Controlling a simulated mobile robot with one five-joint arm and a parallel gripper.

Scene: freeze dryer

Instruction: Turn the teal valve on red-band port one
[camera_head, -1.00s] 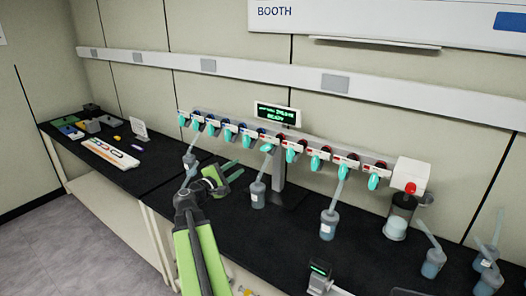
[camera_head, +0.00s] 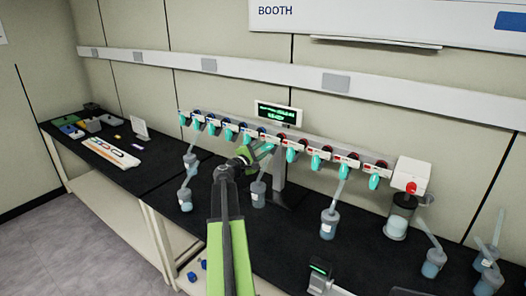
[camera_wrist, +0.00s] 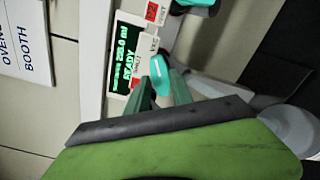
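The manifold (camera_head: 345,158) carries a row of teal valves, with blue bands on its left half and red bands on its right. My gripper (camera_head: 265,149) is at the middle of the row, near the first red-band position, and hides the valve there. In the wrist view a teal valve (camera_wrist: 160,76) lies between the tips of my gripper (camera_wrist: 163,86), one finger on each side. The fingers are apart; I cannot tell whether they touch the valve. A red label beside it is partly covered by a finger.
A green-lit display (camera_head: 277,114) stands just above the gripper. A flask (camera_head: 258,194) hangs below it, with another (camera_head: 329,222) to the right. A white box with a red knob (camera_head: 411,175) ends the row. The black bench (camera_head: 285,235) has clear room in front.

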